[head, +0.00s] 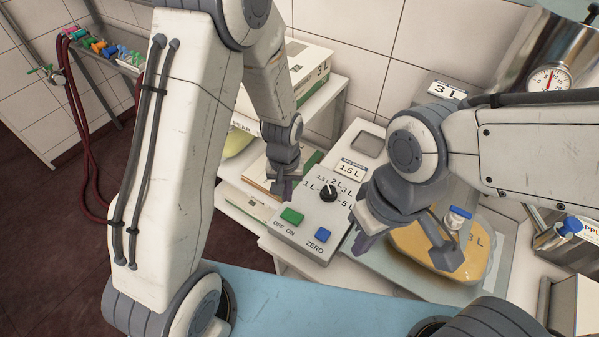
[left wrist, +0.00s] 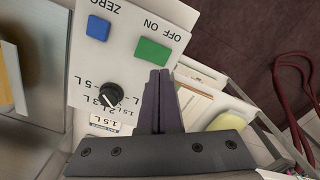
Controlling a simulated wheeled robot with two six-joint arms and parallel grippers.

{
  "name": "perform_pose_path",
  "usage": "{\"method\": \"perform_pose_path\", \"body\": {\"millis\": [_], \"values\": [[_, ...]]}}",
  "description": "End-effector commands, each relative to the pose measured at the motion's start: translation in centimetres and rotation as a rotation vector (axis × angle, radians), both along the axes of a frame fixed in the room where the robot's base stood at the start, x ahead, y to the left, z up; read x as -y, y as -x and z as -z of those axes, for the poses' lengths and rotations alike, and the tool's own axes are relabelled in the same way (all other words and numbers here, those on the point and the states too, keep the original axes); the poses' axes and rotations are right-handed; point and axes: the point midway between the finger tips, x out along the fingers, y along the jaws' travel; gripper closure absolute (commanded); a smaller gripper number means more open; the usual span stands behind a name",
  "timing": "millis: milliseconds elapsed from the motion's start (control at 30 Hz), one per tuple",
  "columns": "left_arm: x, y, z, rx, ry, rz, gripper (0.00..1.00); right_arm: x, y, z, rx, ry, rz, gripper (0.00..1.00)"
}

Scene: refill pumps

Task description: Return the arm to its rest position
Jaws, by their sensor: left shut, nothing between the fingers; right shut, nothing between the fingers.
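My left arm comes down at the left of the head view. Its gripper (head: 284,187) is shut and empty, and hangs by the left edge of the pump control panel (head: 312,238). In the left wrist view its closed fingers (left wrist: 158,78) lie over the panel's edge, beside the green switch (left wrist: 152,52), and hold nothing. My right gripper (head: 364,244) is shut and empty, just right of the panel, partly in front of the yellow 3 L bag (head: 410,242).
The panel has a black dial (head: 328,193), a green switch (head: 292,216) and a blue ZERO button (head: 323,235). A steel vessel with a gauge (head: 542,79) stands at the right. White shelves with papers (head: 255,175) stand left of the panel. Red hoses (head: 82,140) hang at far left.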

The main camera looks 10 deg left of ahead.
Motion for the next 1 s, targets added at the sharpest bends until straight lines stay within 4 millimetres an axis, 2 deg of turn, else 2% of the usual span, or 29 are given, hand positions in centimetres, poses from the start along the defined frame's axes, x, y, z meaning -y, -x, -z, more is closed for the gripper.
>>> {"method": "perform_pose_path", "body": {"millis": [233,367,467,633,800,900,1000], "values": [[0.3,0.1,-0.3,0.004,0.001,0.014,1.00,0.0,0.0,0.3,0.000,0.000,0.000,1.00],[2.2,1.3,-1.9,0.015,0.008,0.099,1.00,0.0,0.0,1.7,0.000,0.000,0.001,1.00],[4.4,3.6,-4.0,0.027,0.019,0.219,1.00,0.0,0.0,3.4,0.000,0.000,0.002,1.00],[7.2,9.6,-7.3,0.036,0.044,0.455,1.00,0.0,0.0,6.2,0.000,0.000,0.004,1.00],[7.9,15.2,-8.9,0.038,0.069,0.648,1.00,0.0,0.0,8.2,-0.001,0.000,0.006,1.00],[7.8,17.4,-9.3,0.038,0.079,0.721,1.00,0.0,0.0,8.8,-0.001,0.000,0.007,1.00],[7.4,18.5,-9.5,0.036,0.084,0.760,1.00,0.0,0.0,9.0,-0.001,0.000,0.007,1.00]]}}
